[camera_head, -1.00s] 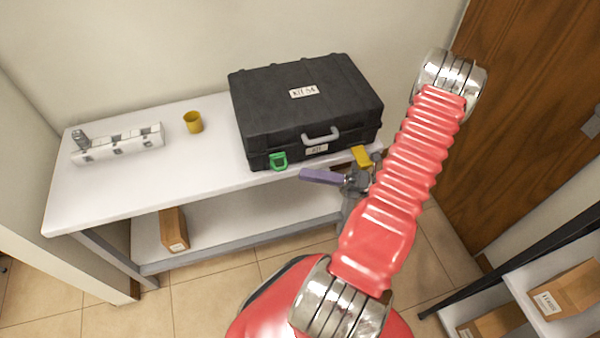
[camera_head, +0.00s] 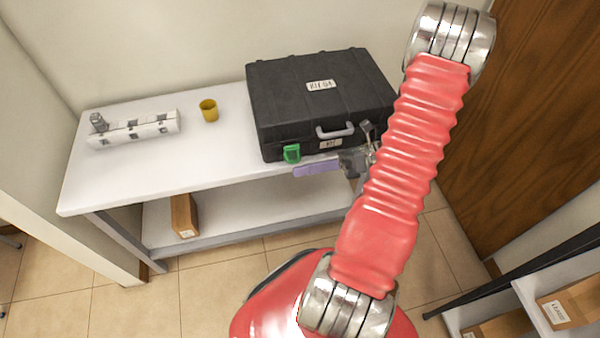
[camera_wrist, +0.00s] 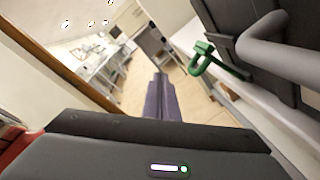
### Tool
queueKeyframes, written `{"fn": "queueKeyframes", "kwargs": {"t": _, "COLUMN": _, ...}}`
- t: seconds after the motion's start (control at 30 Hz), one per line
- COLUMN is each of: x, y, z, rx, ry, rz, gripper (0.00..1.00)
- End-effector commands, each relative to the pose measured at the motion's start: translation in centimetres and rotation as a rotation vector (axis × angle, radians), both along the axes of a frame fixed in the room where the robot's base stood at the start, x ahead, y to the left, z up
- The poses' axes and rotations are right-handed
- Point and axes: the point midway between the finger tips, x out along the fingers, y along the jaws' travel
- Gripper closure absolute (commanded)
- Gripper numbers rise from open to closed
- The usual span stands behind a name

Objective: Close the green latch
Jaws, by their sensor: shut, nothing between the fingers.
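The green latch (camera_head: 292,153) is on the lower left of the black case's (camera_head: 320,100) front. In the wrist view the green latch (camera_wrist: 205,58) is a loop sticking out from the case, up and right of my fingertips. My gripper (camera_head: 297,170) has purple fingers pointing left, just below and in front of the latch. In the wrist view my gripper (camera_wrist: 160,76) is shut and empty, with a visible gap to the latch. The case's grey handle (camera_head: 335,131) is right of the latch; the handle (camera_wrist: 275,40) looms at the upper right in the wrist view.
The case stands on a white table (camera_head: 215,165) with a lower shelf. A yellow cup (camera_head: 209,110) and a white rack-like block (camera_head: 135,130) are to its left. A cardboard box (camera_head: 184,215) is on the lower shelf. A wooden door (camera_head: 530,130) is at the right.

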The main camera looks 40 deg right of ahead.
Motion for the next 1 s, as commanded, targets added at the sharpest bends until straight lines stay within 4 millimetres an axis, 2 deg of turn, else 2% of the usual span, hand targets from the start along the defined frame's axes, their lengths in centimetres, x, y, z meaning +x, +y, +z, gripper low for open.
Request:
{"fn": "queueKeyframes", "kwargs": {"t": 0.3, "x": -0.2, "y": 4.7, "z": 2.7, "rx": -0.327, "ry": -0.155, "rz": 0.302, "gripper": 1.00}}
{"fn": "queueKeyframes", "kwargs": {"t": 0.5, "x": -0.8, "y": 7.0, "z": 4.2, "rx": -0.531, "ry": -0.286, "rz": 0.511, "gripper": 1.00}}
{"fn": "queueKeyframes", "kwargs": {"t": 1.0, "x": -2.4, "y": 10.6, "z": 7.7, "rx": -0.994, "ry": -0.688, "rz": 1.047, "gripper": 1.00}}
